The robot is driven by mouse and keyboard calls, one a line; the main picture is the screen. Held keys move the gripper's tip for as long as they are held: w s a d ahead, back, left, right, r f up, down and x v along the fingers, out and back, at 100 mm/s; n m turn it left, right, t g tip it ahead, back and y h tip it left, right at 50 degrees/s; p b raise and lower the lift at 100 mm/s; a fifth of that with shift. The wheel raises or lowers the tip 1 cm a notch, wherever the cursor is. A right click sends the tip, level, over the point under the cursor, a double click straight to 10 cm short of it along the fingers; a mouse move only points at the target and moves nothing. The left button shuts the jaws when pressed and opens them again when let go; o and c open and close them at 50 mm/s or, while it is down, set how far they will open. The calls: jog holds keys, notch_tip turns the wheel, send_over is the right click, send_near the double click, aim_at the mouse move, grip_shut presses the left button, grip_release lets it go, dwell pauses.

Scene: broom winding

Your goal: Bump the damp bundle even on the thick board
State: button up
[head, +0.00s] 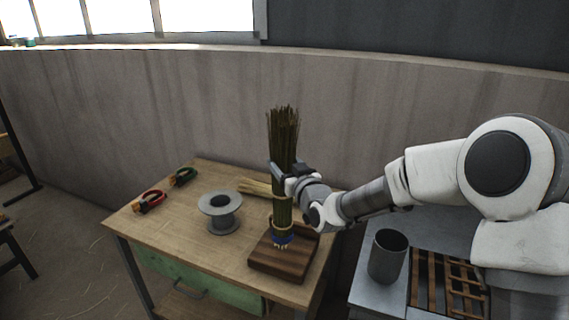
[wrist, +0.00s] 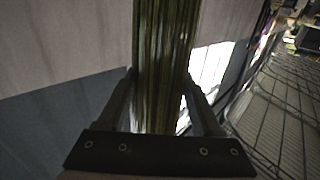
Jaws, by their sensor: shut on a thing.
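The damp bundle (head: 283,130) is a tall sheaf of dark green-brown stalks, standing about upright, with a pale tie and a blue band near its lower end. My gripper (head: 281,181) is shut on the bundle around its middle. In the wrist view the bundle (wrist: 164,60) runs between the two fingers of my gripper (wrist: 164,92). The thick board (head: 270,266) is a dark brown block at the table's front right corner. The bundle's pale lower ends are over the board; I cannot tell whether they touch it.
The wooden table (head: 165,228) also holds a grey spool (head: 221,212), red-handled pliers (head: 150,201), green-handled pliers (head: 184,176) and a pale straw bundle (head: 256,187) behind. A metal can (head: 387,256) and a wooden slatted rack (head: 450,285) stand on the right. The table's front left is clear.

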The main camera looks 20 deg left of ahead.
jog(key=shift+f+b, duration=2.45)
jog(key=shift+b, duration=0.05)
jog(key=shift+r, duration=0.1)
jog(key=shift+r+p, duration=1)
jog(key=shift+r, duration=1.5)
jog(key=shift+f, duration=0.1)
notch_tip(320, 180, down, 5)
jog(key=b, duration=0.5)
jog(key=shift+b, duration=0.3)
